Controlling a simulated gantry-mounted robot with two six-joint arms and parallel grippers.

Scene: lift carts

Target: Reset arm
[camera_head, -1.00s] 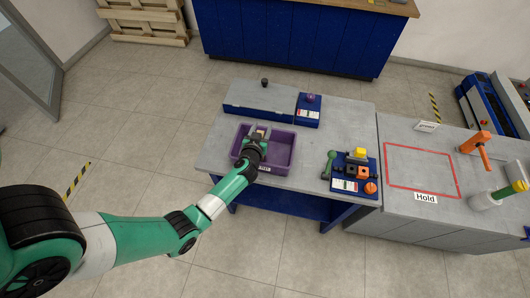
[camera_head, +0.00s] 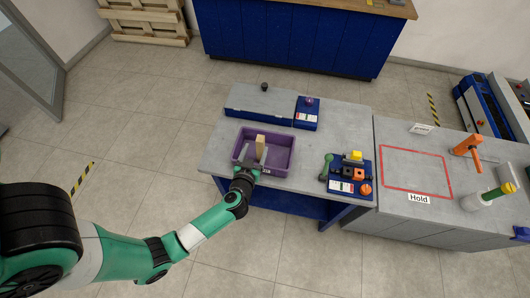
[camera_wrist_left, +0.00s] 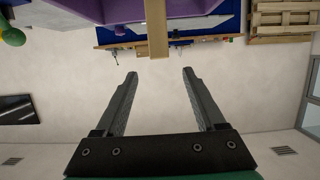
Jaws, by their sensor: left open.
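My left gripper (camera_head: 248,169) is at the front rim of the purple tray (camera_head: 287,155), and its arm reaches in from the lower left. The left wrist view shows its two fingers (camera_wrist_left: 160,75) spread wide apart with nothing between them. A tan block (camera_head: 260,143) stands in the tray, just beyond the gripper. The block also shows at the top of the left wrist view (camera_wrist_left: 157,32), apart from the fingertips, with the purple tray (camera_wrist_left: 90,8) beside it. My right gripper is not seen.
On the grey table (camera_head: 222,150), a blue tool board (camera_head: 347,187) with several coloured parts lies right of the tray. A long grey-and-blue box (camera_head: 260,104) stands behind it. A counter with a red-outlined area (camera_head: 415,170) is at the right. The floor on the left is clear.

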